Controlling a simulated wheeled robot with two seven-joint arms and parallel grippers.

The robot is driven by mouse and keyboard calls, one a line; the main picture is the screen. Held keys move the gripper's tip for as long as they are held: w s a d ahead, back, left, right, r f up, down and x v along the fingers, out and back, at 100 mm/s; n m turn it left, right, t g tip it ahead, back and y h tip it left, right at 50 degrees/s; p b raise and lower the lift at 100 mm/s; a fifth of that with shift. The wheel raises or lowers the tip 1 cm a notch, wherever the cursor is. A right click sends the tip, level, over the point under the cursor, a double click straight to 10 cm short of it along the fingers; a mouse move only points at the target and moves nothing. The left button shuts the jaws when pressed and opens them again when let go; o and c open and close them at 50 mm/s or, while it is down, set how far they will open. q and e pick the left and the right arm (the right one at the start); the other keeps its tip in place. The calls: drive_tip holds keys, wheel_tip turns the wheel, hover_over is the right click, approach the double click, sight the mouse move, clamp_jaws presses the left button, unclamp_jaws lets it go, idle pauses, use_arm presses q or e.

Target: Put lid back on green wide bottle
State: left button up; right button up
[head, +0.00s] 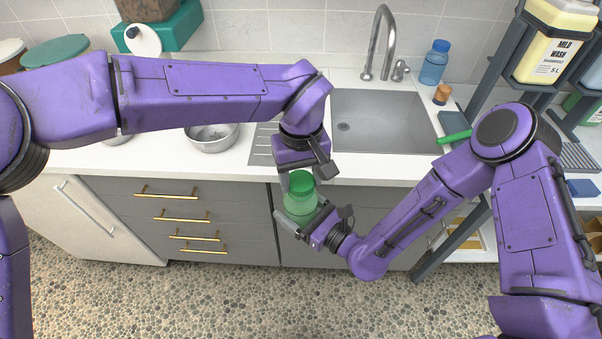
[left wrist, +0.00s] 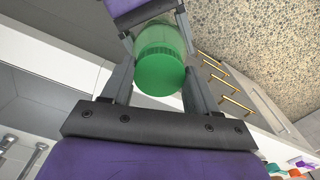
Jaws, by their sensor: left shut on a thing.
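The green wide bottle (head: 300,205) is see-through and held in the air in front of the counter's edge. My right gripper (head: 305,222) is shut on its body from the lower right. The green lid (head: 302,187) is at the bottle's top, with my left gripper (head: 303,178) shut on it from above. In the left wrist view the lid (left wrist: 160,73) lies between the two fingers (left wrist: 158,85), with the clear green bottle (left wrist: 160,35) directly beyond it. The lid looks lined up with the bottle's mouth; I cannot tell whether it is fully seated.
The sink (head: 385,115) with its tap is behind the grippers. A metal bowl (head: 211,137) stands on the counter at left. A blue bottle (head: 434,62) and a small brown-orange jar (head: 442,94) stand right of the sink. A dark rack holds a soap jug (head: 553,45).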

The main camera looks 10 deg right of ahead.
use_arm(q)
drive_tip(key=shift+f, duration=0.25)
use_arm(e)
drive_tip(key=c, duration=0.6)
use_arm(q)
drive_tip(key=m, duration=0.3)
drive_tip(key=shift+m, duration=0.3)
use_arm(e)
clamp_jaws()
use_arm(q)
drive_tip(key=m, duration=0.3)
drive_tip(key=shift+a, duration=0.15)
drive_tip(key=o, duration=1)
